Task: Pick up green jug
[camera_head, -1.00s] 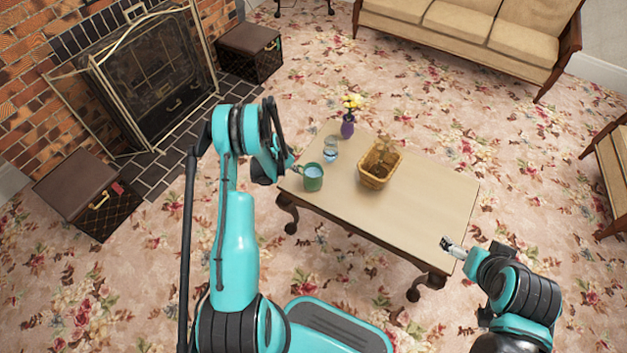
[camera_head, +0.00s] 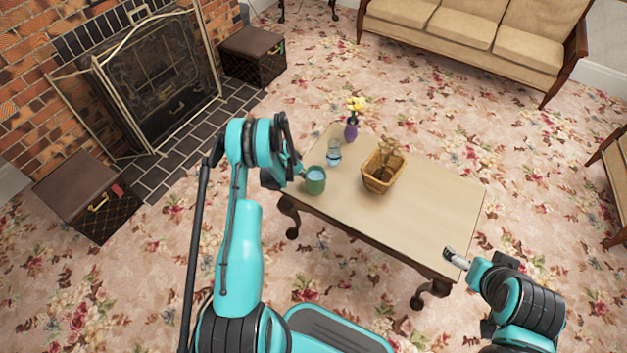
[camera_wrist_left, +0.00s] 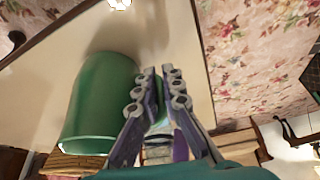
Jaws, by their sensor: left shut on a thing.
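The green jug (camera_head: 316,184) stands at the left end of the low wooden table (camera_head: 430,205), and I see no clear gap under it. It also shows large at the left of the left wrist view (camera_wrist_left: 100,100). My left gripper (camera_head: 299,173) is at the jug's left side. In the left wrist view its fingers (camera_wrist_left: 159,75) are shut, with a green part between them that appears to be the jug's handle.
A glass vessel (camera_head: 334,155) stands just behind the jug. A purple vase (camera_head: 351,132) with yellow flowers is at the far corner. A wicker basket (camera_head: 377,183) stands to the right. The table's right part is clear. The fireplace (camera_head: 160,75) is at the upper left.

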